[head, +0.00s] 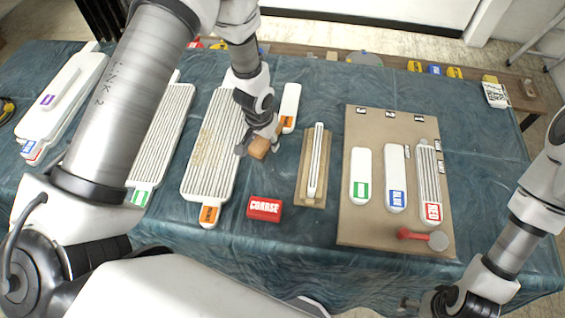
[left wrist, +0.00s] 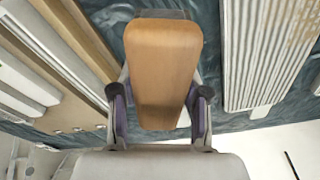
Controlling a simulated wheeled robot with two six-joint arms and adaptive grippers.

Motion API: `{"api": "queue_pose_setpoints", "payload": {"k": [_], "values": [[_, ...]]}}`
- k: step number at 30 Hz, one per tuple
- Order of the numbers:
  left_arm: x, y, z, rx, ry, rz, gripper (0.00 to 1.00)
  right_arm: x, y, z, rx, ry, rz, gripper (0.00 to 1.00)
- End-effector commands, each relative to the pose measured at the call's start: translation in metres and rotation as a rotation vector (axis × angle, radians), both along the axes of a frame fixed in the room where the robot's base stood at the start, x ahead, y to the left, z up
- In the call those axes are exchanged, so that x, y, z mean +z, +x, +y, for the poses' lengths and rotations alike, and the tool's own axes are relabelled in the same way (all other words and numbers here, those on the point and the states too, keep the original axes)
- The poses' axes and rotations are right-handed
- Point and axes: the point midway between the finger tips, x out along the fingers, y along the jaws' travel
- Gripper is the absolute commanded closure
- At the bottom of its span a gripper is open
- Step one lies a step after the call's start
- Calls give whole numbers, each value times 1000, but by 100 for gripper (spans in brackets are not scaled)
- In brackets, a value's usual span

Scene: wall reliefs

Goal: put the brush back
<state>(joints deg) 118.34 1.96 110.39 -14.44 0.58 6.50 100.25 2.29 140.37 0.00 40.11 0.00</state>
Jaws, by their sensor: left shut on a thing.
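The brush (head: 259,148) shows as a brown wooden block in my left gripper (head: 258,143). In the left wrist view the brush's smooth wooden back (left wrist: 162,65) fills the space between the two fingers (left wrist: 158,112), which are shut on its sides. Its bristles are hidden. In the head view it is just right of a white ribbed panel with an orange label (head: 200,165) and above the red COARSE block (head: 265,208); its height over the table is hard to tell. My right gripper (head: 412,303) shows only partly at the bottom right, and its fingers are unclear.
A narrow wooden board with a white ribbed strip (head: 308,190) lies right of the brush. A brown board (head: 360,235) holds white pieces labelled green, blue and red, and a red-handled tool (head: 415,236). More ribbed panels (head: 165,125) lie left. Blue cloth (head: 290,245) is bare in front.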

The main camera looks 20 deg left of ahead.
Motion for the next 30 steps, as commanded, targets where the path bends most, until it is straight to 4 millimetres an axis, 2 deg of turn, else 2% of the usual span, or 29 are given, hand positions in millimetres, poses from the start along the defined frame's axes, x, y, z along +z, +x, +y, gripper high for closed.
{"api": "queue_pose_setpoints", "payload": {"k": [4,12,14,18,20,26,30], "values": [[9,-11,-6,-27,-2,1,92,7,0,0,0,0,0,17],[10,-8,-8,-34,-2,0,92,6,0,0,0,0,0,17],[1,-8,-8,-32,-2,0,92,-2,0,0,0,0,0,17],[-36,-8,-7,-31,-2,1,92,-36,0,0,0,0,0,17],[-47,-8,-7,-31,-2,1,92,-46,0,0,0,0,1,17],[-75,-8,-7,-31,-2,1,92,-67,0,0,0,0,0,17],[-90,-7,-7,-32,-2,0,92,-71,0,0,0,0,0,17]]}}
